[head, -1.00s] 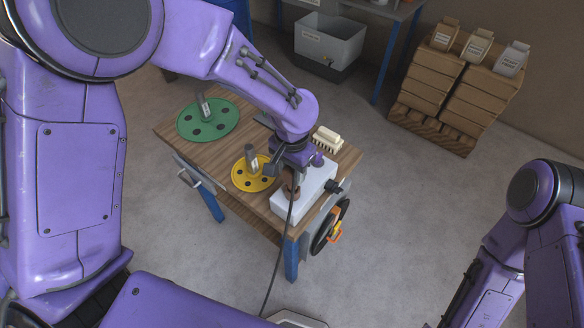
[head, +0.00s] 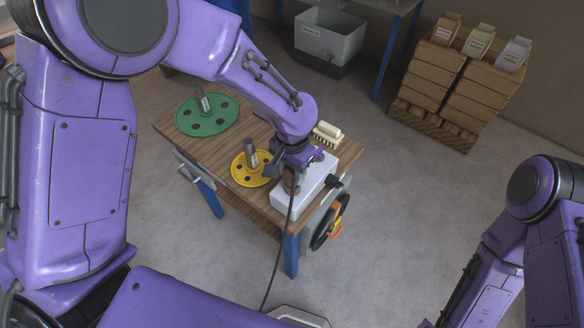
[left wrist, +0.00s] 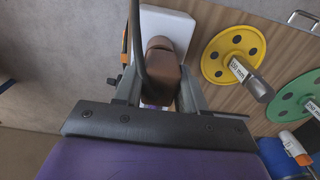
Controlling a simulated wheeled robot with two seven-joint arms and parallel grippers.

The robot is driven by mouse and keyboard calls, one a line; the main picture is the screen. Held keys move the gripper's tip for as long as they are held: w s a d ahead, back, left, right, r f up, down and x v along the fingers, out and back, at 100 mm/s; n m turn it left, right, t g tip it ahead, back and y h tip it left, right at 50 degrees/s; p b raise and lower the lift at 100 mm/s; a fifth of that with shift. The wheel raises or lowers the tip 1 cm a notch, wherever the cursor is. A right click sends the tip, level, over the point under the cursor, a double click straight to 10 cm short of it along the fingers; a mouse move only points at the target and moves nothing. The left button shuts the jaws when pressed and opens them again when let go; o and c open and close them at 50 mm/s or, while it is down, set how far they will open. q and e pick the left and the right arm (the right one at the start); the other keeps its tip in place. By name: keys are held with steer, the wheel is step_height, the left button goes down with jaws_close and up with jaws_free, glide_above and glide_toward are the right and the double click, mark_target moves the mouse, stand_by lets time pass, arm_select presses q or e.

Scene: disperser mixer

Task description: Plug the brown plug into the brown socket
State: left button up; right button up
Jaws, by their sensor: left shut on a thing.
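My left gripper (left wrist: 158,98) is shut on the brown plug (left wrist: 160,84), with a dark cable running from it. In the head view the left gripper (head: 290,172) is over the white box (head: 289,204) at the table's near right corner; the brown piece there (head: 291,183) is partly covered by the cable. In the left wrist view a round brown part, apparently the brown socket (left wrist: 160,43), shows on the white box (left wrist: 178,22), right by the plug's end. I cannot tell whether the plug is seated in it. My right gripper is out of view.
A yellow disc (head: 243,177) and a green disc (head: 211,124), each with a grey post, lie on the wooden table. A brush (head: 327,133) lies behind the gripper. The cable (head: 278,255) hangs down the table's front. Stacked cartons (head: 440,95) stand far right.

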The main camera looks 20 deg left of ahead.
arm_select(q)
steer(key=shift+f, duration=0.35)
steer(key=o, duration=1.2)
steer(key=shift+r, duration=0.1)
step_height(320, 180, up, 10)
steer(key=shift+r+b, duration=0.25)
steer(key=shift+b, duration=0.6)
